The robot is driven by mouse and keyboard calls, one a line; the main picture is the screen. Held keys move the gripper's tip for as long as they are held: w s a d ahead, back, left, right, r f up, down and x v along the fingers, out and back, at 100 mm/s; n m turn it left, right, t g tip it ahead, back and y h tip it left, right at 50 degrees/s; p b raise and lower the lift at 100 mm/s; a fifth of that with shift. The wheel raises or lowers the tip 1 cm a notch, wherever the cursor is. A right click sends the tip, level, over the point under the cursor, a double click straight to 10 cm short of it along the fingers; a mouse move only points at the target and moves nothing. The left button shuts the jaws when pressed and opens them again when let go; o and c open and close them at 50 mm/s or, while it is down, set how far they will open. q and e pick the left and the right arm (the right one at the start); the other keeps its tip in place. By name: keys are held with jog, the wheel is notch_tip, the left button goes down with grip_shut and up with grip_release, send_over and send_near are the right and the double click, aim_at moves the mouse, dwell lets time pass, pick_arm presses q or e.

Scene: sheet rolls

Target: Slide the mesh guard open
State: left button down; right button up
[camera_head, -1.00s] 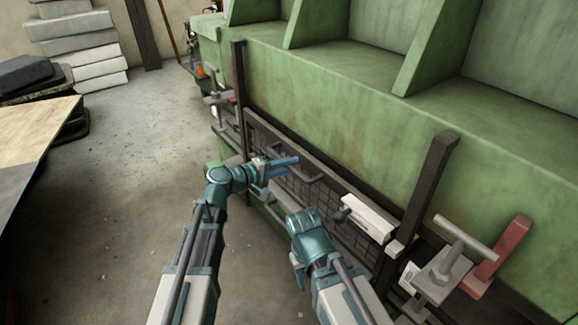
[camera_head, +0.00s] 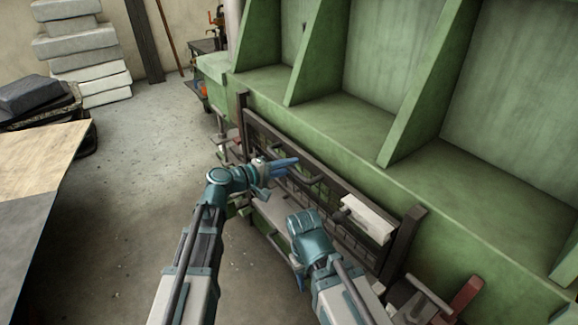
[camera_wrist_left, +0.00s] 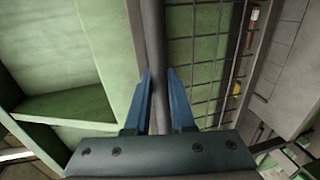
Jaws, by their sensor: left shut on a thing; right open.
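The mesh guard (camera_head: 325,213) is a dark framed wire grid on the front of the green machine, between two dark upright posts. Its top edge is a little below the left post's top. A dark bar handle (camera_head: 311,180) stands out from its front. My left gripper (camera_head: 283,164) is shut on this handle. In the left wrist view the dark bar (camera_wrist_left: 155,30) runs between the fingers (camera_wrist_left: 162,98), with the mesh (camera_wrist_left: 203,60) to the right. My right gripper (camera_head: 299,272) is open, low in front of the guard, its fingers mostly hidden by its own wrist.
A white block (camera_head: 367,217) sits at the guard's right part, by the right post (camera_head: 402,242). A red piece (camera_head: 463,297) and a grey clamp (camera_head: 412,297) are at lower right. A wooden table (camera_head: 40,157) stands at left. The floor (camera_head: 150,180) between is clear.

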pick_arm(q)
jog(key=c, duration=0.8)
grip_release()
jog(key=p+v, duration=0.2)
jog(key=v, duration=1.2)
jog(key=shift+p, duration=0.3)
jog(key=shift+w+d, duration=0.1)
jog(key=s+d+f+m+g+y+p, duration=0.2)
jog(key=s+d+f+m+g+y, duration=0.2)
jog(key=s+d+f+m+g, duration=0.45)
jog(key=s+a+f+y, duration=0.1)
jog(key=s+f+y, duration=0.1)
jog(key=s+y, duration=0.1)
jog(key=s+a+f+m+y, duration=0.1)
jog(key=s+f+y, duration=0.1)
jog(key=s+y, duration=0.1)
jog(key=s+a+f+m+g+y+p, duration=0.1)
jog(key=s+a+f+y, duration=0.1)
jog(key=s+y, duration=0.2)
jog(key=shift+a+m, duration=0.1)
jog(key=shift+m, duration=0.15)
